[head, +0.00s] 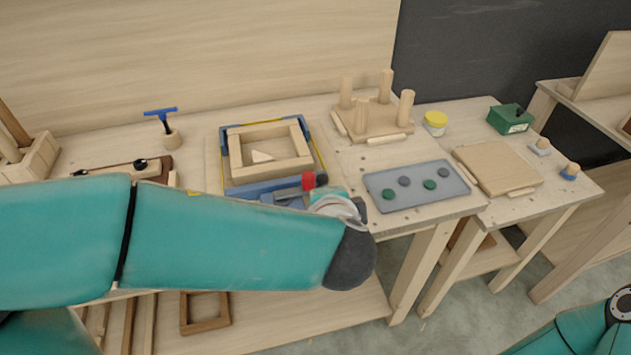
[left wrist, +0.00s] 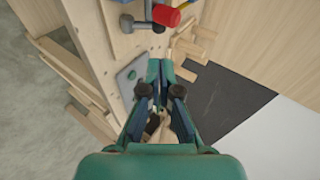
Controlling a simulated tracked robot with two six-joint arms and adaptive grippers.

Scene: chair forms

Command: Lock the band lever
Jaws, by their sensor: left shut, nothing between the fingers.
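A wooden frame (head: 232,163) lies on the workbench with a blue and yellow band around it. The band lever (head: 308,181) has a red end and sits at the frame's front right corner, by a blue clamp body (head: 262,187). The lever's red end also shows at the top of the left wrist view (left wrist: 166,16). My left gripper (left wrist: 160,64) is shut and empty, its tips apart from the lever in that picture. In the head view my left arm hides most of that gripper. My right gripper is out of view; only part of its arm shows.
A grey tray (head: 417,199) with several round pads lies right of the frame. Behind it stands an upturned stool form (head: 375,122). A yellow-lidded jar (head: 435,123), green box (head: 510,118) and wooden board (head: 497,168) are farther right. A blue-handled tool (head: 161,113) stands left.

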